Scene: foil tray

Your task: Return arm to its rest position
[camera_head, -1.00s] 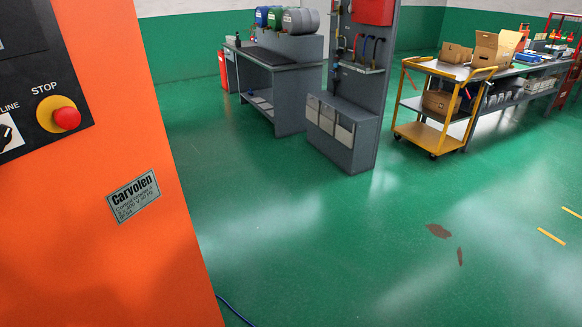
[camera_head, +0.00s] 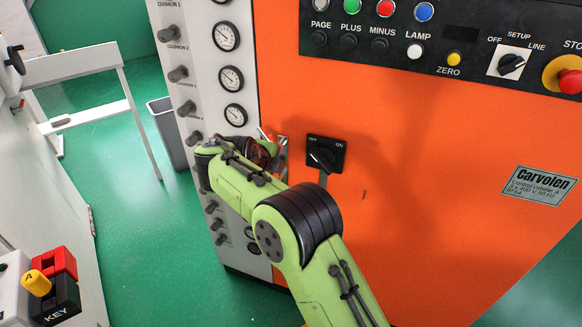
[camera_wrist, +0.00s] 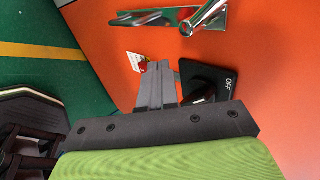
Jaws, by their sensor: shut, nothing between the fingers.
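My green arm (camera_head: 235,185) reaches up from the bottom of the head view toward the left part of the orange machine front (camera_head: 440,190). Its wrist end is close to the panel, left of a black OFF/ON rotary switch (camera_head: 325,155). In the wrist view my gripper (camera_wrist: 157,78) is shut and empty, its grey fingers together. The switch (camera_wrist: 212,82) shows right beside the fingers there; I cannot tell whether they touch. A chrome handle (camera_wrist: 208,18) sticks out from the orange surface beyond the fingertips. In the head view the fingers cannot be made out clearly.
A pale column with gauges (camera_head: 231,79) and knobs stands left of the orange front. A grey bin (camera_head: 168,135) and a white frame (camera_head: 90,75) are further left. A key box (camera_head: 55,285) is at bottom left. Green floor (camera_head: 135,235) lies open between.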

